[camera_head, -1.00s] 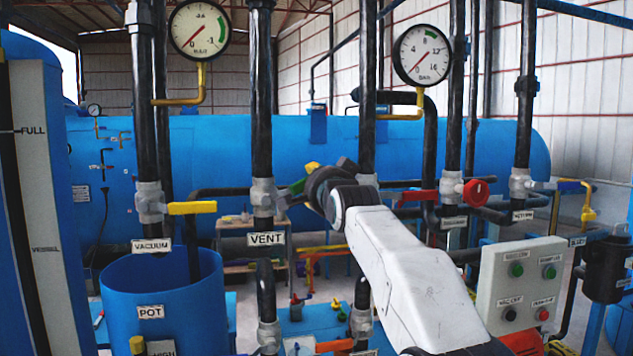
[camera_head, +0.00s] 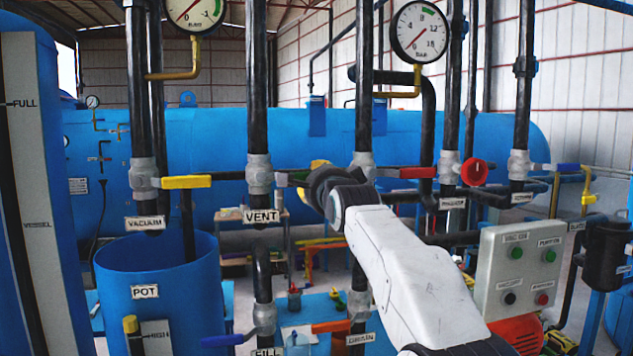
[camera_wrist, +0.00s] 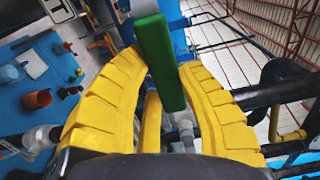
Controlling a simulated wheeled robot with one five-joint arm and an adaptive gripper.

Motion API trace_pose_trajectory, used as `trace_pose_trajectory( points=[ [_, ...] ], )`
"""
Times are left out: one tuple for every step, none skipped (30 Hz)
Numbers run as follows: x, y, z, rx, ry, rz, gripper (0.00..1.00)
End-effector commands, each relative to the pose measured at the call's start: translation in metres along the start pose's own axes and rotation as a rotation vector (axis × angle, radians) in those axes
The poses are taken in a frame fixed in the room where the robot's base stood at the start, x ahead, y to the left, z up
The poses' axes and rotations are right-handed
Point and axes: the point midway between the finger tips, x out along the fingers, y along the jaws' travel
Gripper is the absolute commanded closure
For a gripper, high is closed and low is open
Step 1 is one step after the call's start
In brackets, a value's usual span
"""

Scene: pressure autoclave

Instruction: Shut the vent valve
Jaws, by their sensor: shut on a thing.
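The vent valve (camera_head: 259,173) is a grey body on a black upright pipe, above the VENT label (camera_head: 262,216). Its green lever handle (camera_head: 298,177) points right from the valve and looks about level, with its far end hidden behind my gripper (camera_head: 318,172). In the wrist view the green handle (camera_wrist: 160,58) lies between the two yellow ribbed fingers of my gripper (camera_wrist: 160,75). The fingers are shut on it. The exact contact faces are partly hidden.
A yellow valve handle (camera_head: 186,182) is at left, and a red handle (camera_head: 418,172) and red round knob (camera_head: 474,171) are at right. Black pipes stand around my arm. A blue pot (camera_head: 160,305) and grey button box (camera_head: 520,270) flank the lower area.

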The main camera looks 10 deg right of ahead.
Motion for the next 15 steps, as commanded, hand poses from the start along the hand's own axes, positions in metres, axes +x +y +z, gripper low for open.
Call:
trace_pose_trajectory(
  points=[
    [0.0010,0.0036,0.0008,0.005,-0.001,0.008,1.00],
    [0.0010,0.0037,0.0008,0.005,-0.001,0.008,1.00],
    [0.0011,0.0038,0.0009,0.005,-0.001,0.009,1.00],
    [0.0011,0.0038,0.0009,0.005,-0.001,0.009,1.00],
    [0.0011,0.0039,0.0009,0.005,-0.001,0.009,1.00],
    [0.0011,0.0040,0.0009,0.005,-0.001,0.009,1.00],
    [0.0012,0.0041,0.0009,0.005,-0.001,0.010,1.00],
    [0.0012,0.0042,0.0009,0.005,-0.001,0.010,1.00],
    [0.0012,0.0043,0.0010,0.005,-0.001,0.010,1.00],
    [0.0012,0.0043,0.0010,0.004,-0.001,0.010,0.64],
    [0.0012,0.0043,0.0009,0.004,-0.001,0.010,0.61],
    [0.0012,0.0041,0.0009,0.004,-0.001,0.009,0.58],
    [0.0011,0.0038,0.0008,0.004,-0.001,0.009,0.55],
    [0.0011,0.0036,0.0008,0.004,-0.001,0.008,0.52],
    [0.0010,0.0032,0.0008,0.003,-0.001,0.007,0.49]
  ],
)
